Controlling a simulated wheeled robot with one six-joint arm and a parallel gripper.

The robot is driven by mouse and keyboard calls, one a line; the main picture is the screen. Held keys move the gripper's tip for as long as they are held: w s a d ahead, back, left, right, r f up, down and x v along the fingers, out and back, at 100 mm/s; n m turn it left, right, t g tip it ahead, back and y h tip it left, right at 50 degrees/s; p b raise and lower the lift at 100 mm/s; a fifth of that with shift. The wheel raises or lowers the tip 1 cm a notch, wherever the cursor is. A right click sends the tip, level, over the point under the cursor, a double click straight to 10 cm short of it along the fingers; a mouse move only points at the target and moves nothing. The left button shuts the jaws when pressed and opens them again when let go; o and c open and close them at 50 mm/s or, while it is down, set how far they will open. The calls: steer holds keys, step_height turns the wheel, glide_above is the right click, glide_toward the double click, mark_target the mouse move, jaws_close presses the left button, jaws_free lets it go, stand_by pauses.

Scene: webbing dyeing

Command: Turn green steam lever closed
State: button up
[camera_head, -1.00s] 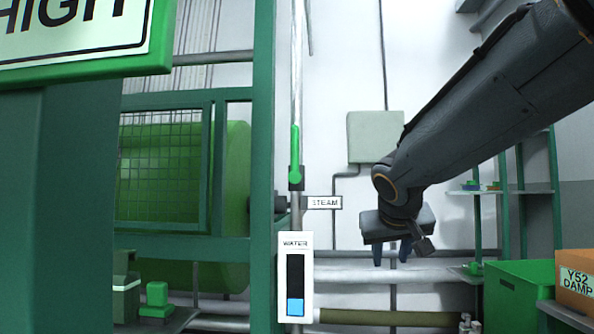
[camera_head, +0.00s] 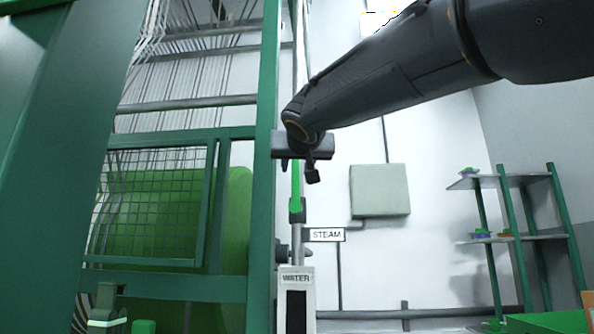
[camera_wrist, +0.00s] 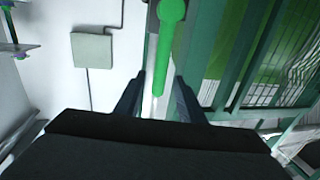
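The green steam lever (camera_head: 296,190) stands upright along the vertical pipe, just above the white STEAM label (camera_head: 326,235). In the head view, my gripper (camera_head: 298,168) is in front of the lever's upper part and hides it. In the wrist view, the green lever (camera_wrist: 169,50) runs from its round end at the top edge down to between the two dark fingers. My gripper (camera_wrist: 158,90) is open there, with a finger on either side of the lever and gaps visible. I cannot tell how deep the lever sits between the fingers.
A green machine frame with a mesh guard (camera_head: 150,205) stands close left of the pipe. A white WATER gauge (camera_head: 296,300) is below the lever. A grey wall box (camera_head: 380,190) and shelves (camera_head: 515,238) are to the right. The white wall between is open.

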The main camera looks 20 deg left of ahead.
mark_target(296, 168)
steer(key=shift+p+x, duration=0.35)
steer(key=shift+x, duration=1.4)
jaws_close()
